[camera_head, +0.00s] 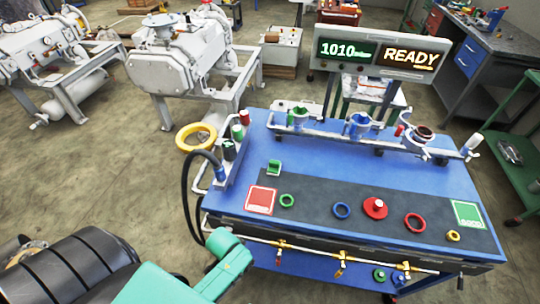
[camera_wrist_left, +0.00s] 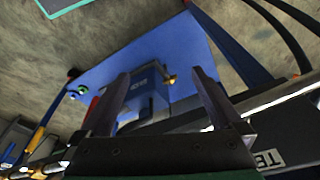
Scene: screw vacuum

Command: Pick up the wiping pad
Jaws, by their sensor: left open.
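I cannot make out for certain which thing is the wiping pad. My left gripper (camera_wrist_left: 160,88) is open in the left wrist view, its two dark fingers well apart with nothing held. Beyond the fingers is a dark blue box-like thing (camera_wrist_left: 145,82) with small pale lettering, against a blue panel (camera_wrist_left: 195,45). I cannot tell whether the fingers touch it. In the head view my teal left arm comes in at the bottom left, and its fingers do not show. My right gripper is in neither view.
The blue workbench (camera_head: 330,150) carries a dark mat with a red square (camera_head: 262,200), a green square (camera_head: 468,214) and coloured rings. A READY display (camera_head: 379,52) stands behind. A pipe with brass valves (camera_head: 340,254) runs along the front.

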